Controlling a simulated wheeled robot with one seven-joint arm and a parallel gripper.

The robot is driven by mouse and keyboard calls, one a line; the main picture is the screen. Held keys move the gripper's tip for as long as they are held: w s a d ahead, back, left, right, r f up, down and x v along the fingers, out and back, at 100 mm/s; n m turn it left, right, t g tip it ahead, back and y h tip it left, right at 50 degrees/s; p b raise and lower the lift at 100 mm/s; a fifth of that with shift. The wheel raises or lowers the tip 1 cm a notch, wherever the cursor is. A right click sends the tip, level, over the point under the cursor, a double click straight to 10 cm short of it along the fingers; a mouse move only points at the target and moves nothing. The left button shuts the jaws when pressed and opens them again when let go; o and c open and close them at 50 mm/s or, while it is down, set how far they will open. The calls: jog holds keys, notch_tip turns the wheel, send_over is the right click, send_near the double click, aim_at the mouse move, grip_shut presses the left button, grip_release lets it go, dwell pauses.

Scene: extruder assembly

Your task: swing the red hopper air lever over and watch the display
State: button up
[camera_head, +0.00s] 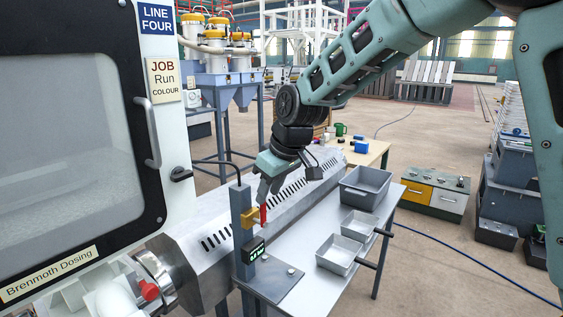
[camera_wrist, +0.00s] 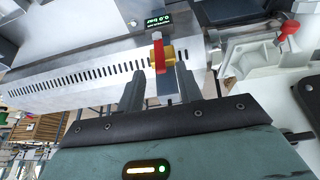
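The red lever (camera_head: 263,216) stands roughly upright on a yellow valve body (camera_head: 250,217), mounted on a blue-grey post. The wrist view shows the red lever (camera_wrist: 158,55) just ahead of and roughly between my fingertips. My gripper (camera_head: 264,196) is above the lever in the head view. The wrist view shows my gripper (camera_wrist: 160,72) open, with a gap between the fingers and nothing clearly gripped. I cannot tell whether a finger touches the lever. The display (camera_head: 254,252) is below the valve with green digits; in the wrist view the display (camera_wrist: 159,20) is upside down and seems to read 0.0 bar.
A slotted grey extruder barrel (camera_head: 215,240) runs behind the post. A table (camera_head: 309,294) holds grey metal trays (camera_head: 339,256) and a larger grey bin (camera_head: 366,186). A dosing machine (camera_head: 80,140) with a door handle fills the left. Another red knob (camera_head: 149,290) is at lower left.

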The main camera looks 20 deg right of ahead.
jog(key=v, duration=0.9)
jog(key=shift+r+b, duration=0.2)
jog(key=shift+b, duration=0.1)
